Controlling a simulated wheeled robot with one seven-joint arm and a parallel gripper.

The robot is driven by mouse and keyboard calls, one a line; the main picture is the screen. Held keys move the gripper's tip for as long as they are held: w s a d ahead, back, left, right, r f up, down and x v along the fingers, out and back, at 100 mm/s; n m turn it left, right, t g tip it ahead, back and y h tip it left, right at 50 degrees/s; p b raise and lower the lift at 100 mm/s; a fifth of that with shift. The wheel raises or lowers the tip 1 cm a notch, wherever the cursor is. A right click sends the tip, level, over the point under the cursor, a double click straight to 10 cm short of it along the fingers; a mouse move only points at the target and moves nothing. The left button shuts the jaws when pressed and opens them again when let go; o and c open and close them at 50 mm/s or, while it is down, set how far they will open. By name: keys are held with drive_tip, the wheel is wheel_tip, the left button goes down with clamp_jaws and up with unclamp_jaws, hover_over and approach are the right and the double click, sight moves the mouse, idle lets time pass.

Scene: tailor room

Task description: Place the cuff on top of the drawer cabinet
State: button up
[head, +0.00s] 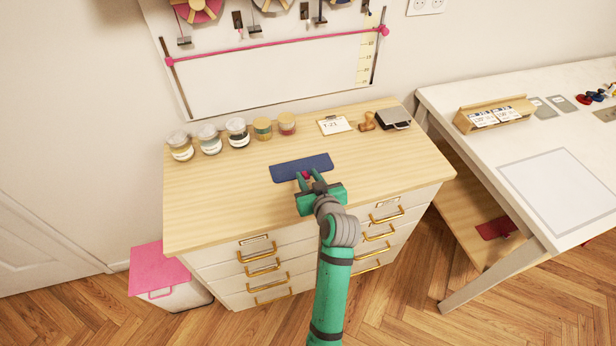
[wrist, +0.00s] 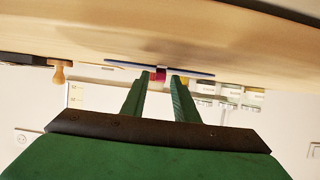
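A flat dark-blue piece (head: 300,167), which looks like the cuff, is at the wooden top of the drawer cabinet (head: 215,210), near its middle. In the wrist view the blue piece (wrist: 192,71) shows nearly edge-on as a thin strip; whether it lies fully flat on the wood I cannot tell. A small pink-red bit (wrist: 158,75) shows at its near edge. My gripper (head: 309,178) is low over the cabinet top, at the near edge of the blue piece. Its fingers (wrist: 160,80) are apart, one on each side of the pink-red bit, with a gap visible.
Several jars (head: 238,133), a small card (head: 334,125), a wooden stamp (head: 367,121) and a dark box (head: 393,117) line the cabinet's back. A white table (head: 470,150) stands right, with a dark-red cloth (head: 497,228) on its lower shelf. The cabinet's front left is clear.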

drive_tip(key=shift+r, duration=0.15)
drive_tip(key=shift+s+d+r, duration=0.1)
drive_tip(key=shift+s, duration=0.1)
drive_tip(key=v, duration=1.1)
drive_tip(key=s+f+m+t+h, duration=0.1)
drive_tip(key=s+f+m+h, duration=0.1)
drive_tip(key=s+f, duration=0.5)
drive_tip(key=s+f+m+h, duration=0.2)
drive_tip(key=s+f, duration=0.2)
drive_tip(key=s, duration=0.6)
drive_tip(key=s+a+r, duration=0.1)
drive_tip(key=s+r, duration=0.1)
drive_tip(key=s, duration=0.7)
drive_tip(key=s+a+r+t, duration=0.1)
drive_tip(key=s+a+r, duration=0.1)
drive_tip(key=s, duration=0.7)
drive_tip(key=shift+s+t, duration=0.3)
drive_tip(key=shift+s, duration=0.1)
